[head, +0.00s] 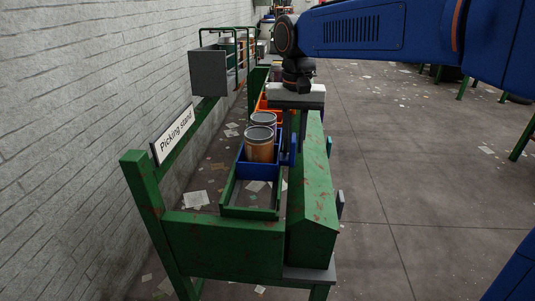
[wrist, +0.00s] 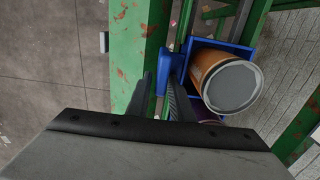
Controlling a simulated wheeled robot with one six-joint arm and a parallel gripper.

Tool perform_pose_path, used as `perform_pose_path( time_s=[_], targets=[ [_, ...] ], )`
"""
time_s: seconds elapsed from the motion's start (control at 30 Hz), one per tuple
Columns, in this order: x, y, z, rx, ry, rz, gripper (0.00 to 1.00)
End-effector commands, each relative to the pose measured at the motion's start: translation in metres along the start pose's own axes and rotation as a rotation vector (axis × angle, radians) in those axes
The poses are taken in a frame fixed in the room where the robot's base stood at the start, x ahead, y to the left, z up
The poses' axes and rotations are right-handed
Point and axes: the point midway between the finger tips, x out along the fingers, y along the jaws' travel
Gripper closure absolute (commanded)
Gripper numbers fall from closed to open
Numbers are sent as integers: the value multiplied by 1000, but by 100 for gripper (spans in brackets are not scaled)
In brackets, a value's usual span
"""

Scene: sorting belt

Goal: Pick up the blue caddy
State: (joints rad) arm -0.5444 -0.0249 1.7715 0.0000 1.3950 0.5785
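The blue caddy (head: 243,170) sits on the green-framed stand in the head view and holds cans. In the wrist view the caddy (wrist: 217,42) is at upper right, with a blue upright part (wrist: 165,72), seemingly its handle, on its left side. An orange-brown can (head: 259,150) with a grey lid is in the caddy; a second can (head: 263,120) is behind it. My gripper (head: 293,148) points down at the caddy's right side. Its fingers are apart, one on each side of the blue part in the wrist view (wrist: 162,82); contact cannot be told.
A green beam (head: 313,190) with chipped paint runs along the caddy's right side. An empty green tray frame (head: 250,211) is in front of the caddy. Orange containers (head: 262,104) stand behind. A "Picking stand" sign (head: 173,134) and a brick wall are at left. The floor at right is open.

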Motion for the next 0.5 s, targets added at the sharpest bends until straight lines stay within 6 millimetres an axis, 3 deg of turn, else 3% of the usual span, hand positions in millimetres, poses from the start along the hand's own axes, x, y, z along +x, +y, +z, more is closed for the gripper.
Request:
perform_pose_path(
  time_s=[0.03,0.1,0.13,0.5],
  targets=[
    [0,0,0,0,0,0,80],
    [0,0,0,0,0,0,96],
    [0,0,0,0,0,0,100],
    [-3,0,0,0,1,-1,100]
  ],
)
